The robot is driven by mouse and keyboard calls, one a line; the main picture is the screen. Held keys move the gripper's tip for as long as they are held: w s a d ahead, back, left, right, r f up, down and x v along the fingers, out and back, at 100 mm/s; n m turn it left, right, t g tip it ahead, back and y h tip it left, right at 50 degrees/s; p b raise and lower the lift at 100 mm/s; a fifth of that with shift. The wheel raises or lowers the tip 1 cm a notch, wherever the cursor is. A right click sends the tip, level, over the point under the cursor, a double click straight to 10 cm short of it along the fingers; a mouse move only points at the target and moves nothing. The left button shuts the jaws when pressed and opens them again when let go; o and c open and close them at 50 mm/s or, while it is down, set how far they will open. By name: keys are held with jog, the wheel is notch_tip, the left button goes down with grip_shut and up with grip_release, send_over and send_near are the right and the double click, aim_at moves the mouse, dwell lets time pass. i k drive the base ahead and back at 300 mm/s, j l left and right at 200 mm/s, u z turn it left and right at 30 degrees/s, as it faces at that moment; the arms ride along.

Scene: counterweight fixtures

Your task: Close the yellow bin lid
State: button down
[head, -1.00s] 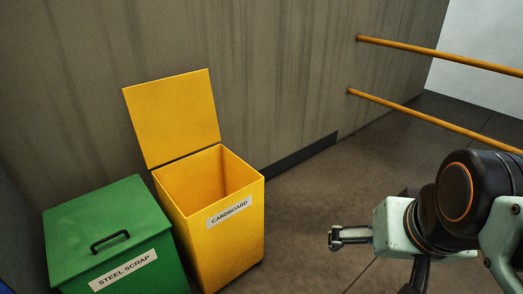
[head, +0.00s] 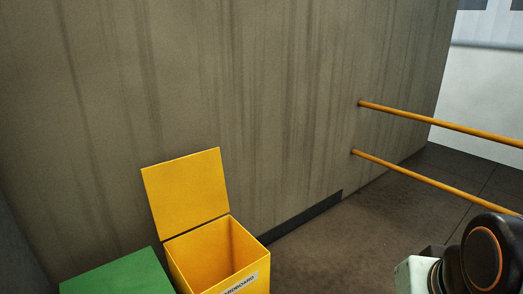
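The yellow bin (head: 213,253), with a label on its front, stands near the wall at the lower left of the head view. Its yellow lid (head: 187,193) stands raised at the back, so the bin is open and its inside shows. The lower part of the bin is cut off by the picture edge. My gripper is out of view. Only part of my arm shows at the lower right, well to the right of the bin.
A green bin (head: 119,275) with its lid down stands left of the yellow bin. Two orange rails (head: 445,126) run out from the stained wall (head: 255,95) at the right. The floor (head: 345,240) right of the yellow bin is clear.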

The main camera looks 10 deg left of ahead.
aim_at(184, 194)
jog(key=i+z, duration=0.25)
jog(key=i, duration=0.55)
jog(key=i+z, duration=0.25)
jog(key=i, duration=0.3)
jog(key=i+j+z, duration=0.1)
jog(key=i+z, duration=0.2)
jog(key=i, duration=0.2)
jog(key=i+u, duration=0.25)
jog(key=i, duration=0.25)
jog(key=i+l+u, duration=0.15)
jog(key=i+u, duration=0.15)
jog(key=i, duration=0.2)
jog(key=i+u, duration=0.2)
jog(key=u, duration=0.15)
jog(key=i+u, duration=0.2)
jog(key=u, duration=0.15)
jog(key=i+u, duration=0.45)
jog(key=u, duration=0.3)
jog(key=i+u, duration=0.15)
jog(key=u, duration=0.25)
jog(key=i+u, duration=0.15)
jog(key=u, duration=0.25)
jog(key=i+j+u, duration=0.15)
jog(key=i+u, duration=0.2)
jog(key=u, duration=0.15)
jog(key=i+u, duration=0.45)
jog(key=i+j+z, duration=0.2)
jog(key=k+l, duration=0.1)
jog(key=l, duration=0.05)
